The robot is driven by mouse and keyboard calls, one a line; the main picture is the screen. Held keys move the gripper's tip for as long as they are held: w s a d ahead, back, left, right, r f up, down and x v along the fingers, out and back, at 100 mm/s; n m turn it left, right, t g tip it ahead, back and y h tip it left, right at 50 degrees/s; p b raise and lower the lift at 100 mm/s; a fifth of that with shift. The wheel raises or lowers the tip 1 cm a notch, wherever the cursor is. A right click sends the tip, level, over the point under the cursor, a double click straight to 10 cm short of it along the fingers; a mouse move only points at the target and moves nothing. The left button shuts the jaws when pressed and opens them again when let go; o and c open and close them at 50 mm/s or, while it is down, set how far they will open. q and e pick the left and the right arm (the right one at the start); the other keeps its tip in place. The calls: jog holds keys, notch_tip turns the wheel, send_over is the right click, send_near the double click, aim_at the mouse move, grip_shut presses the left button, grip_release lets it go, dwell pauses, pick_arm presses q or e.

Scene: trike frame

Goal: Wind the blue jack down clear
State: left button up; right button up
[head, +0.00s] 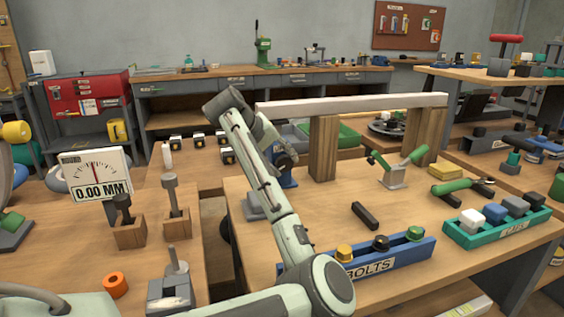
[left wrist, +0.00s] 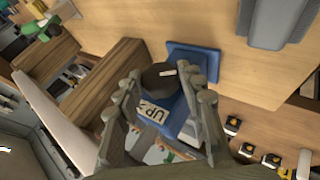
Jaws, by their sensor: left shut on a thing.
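The blue jack (head: 288,180) stands on the table, mostly hidden behind my left arm in the head view. The left wrist view shows its blue body (left wrist: 180,110), an "UP" label (left wrist: 155,110) and a dark round knob (left wrist: 158,76) with a white mark. My left gripper (head: 284,152) is at the jack, its fingers (left wrist: 168,85) on both sides of the knob and shut on it. A long pale beam (head: 350,103) rests across two wooden blocks (head: 323,148) (head: 418,135). Whether the jack touches the beam is hidden. My right gripper is out of view.
A dial gauge (head: 101,178) reads 0.00 MM at left. A blue bolts tray (head: 400,259), a green caps tray (head: 510,232) and a dark bar (head: 365,215) are on the table. A green-handled clamp (head: 394,177) stands near the right block. The table's middle is mostly clear.

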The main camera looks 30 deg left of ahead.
pick_arm(q)
jog(key=o, duration=1.2)
jog(key=v, duration=1.2)
jog(key=shift+c, duration=0.2)
